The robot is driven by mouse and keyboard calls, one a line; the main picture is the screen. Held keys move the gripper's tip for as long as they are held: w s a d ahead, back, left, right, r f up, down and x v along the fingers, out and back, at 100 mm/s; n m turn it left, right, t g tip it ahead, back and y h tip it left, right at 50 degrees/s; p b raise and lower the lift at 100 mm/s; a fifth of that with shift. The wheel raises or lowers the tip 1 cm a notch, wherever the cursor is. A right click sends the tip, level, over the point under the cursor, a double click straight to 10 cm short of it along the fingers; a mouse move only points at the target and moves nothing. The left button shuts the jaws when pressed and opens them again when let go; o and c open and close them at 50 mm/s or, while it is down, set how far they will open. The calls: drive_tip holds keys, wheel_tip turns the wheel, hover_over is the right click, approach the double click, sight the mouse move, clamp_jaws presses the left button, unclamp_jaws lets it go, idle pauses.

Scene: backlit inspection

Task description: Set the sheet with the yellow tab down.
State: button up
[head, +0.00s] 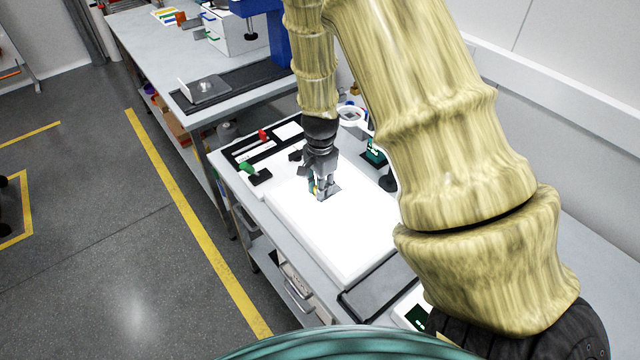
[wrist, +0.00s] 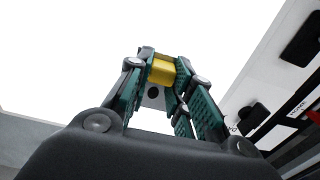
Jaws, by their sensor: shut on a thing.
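My gripper (head: 323,184) points down over the bright white light panel (head: 345,235) on the bench. In the wrist view my gripper (wrist: 162,76) is shut on the yellow tab (wrist: 163,70) of the sheet. A small grey part of the sheet (wrist: 153,98) with a dark round spot shows between the fingers. In the head view the sheet (head: 330,191) is a small grey patch at the fingertips, over the upper part of the panel. I cannot tell whether it touches the panel.
A green display (head: 375,153) is to the right. A dark tray (head: 378,287) lies at the panel's near end. The panel's near half is clear.

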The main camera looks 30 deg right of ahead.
drive_tip(key=shift+f, duration=0.1)
drive_tip(key=o, duration=0.8)
drive_tip(key=shift+a, duration=0.1)
wheel_tip(320, 180, up, 12)
drive_tip(key=b, duration=0.2)
drive_tip(key=shift+b, duration=0.3)
idle(0.3)
